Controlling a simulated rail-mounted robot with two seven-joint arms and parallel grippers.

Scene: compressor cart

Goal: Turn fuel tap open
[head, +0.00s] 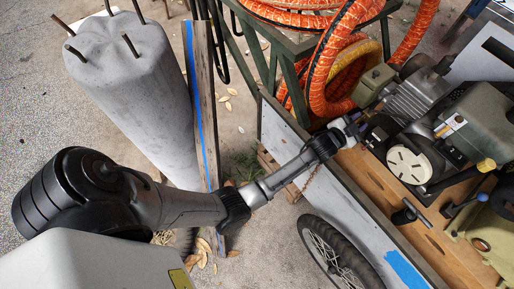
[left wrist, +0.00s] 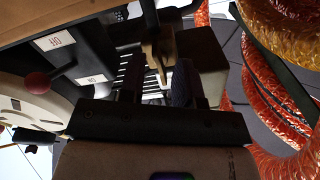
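The compressor cart's engine (head: 415,95) is at the upper right in the head view. My left arm reaches across to it, and my left gripper (head: 354,124) is at the engine's near left side. In the left wrist view, a lever with a dark red knob (left wrist: 38,82) sits between the OFF label (left wrist: 55,40) and the ON label (left wrist: 90,79); it looks like the fuel tap. The two fingers of my left gripper (left wrist: 156,84) stand apart, to the right of this lever and not touching it. A tan bracket shows beyond the fingers. My right gripper is out of view.
Orange hoses (head: 325,75) hang on a green stand behind the gripper. The engine's round white recoil cover (head: 410,164) and the cart's wooden deck (head: 372,180) lie close by. A concrete cylinder (head: 140,90) and a wooden post (head: 203,100) stand left, near my arm.

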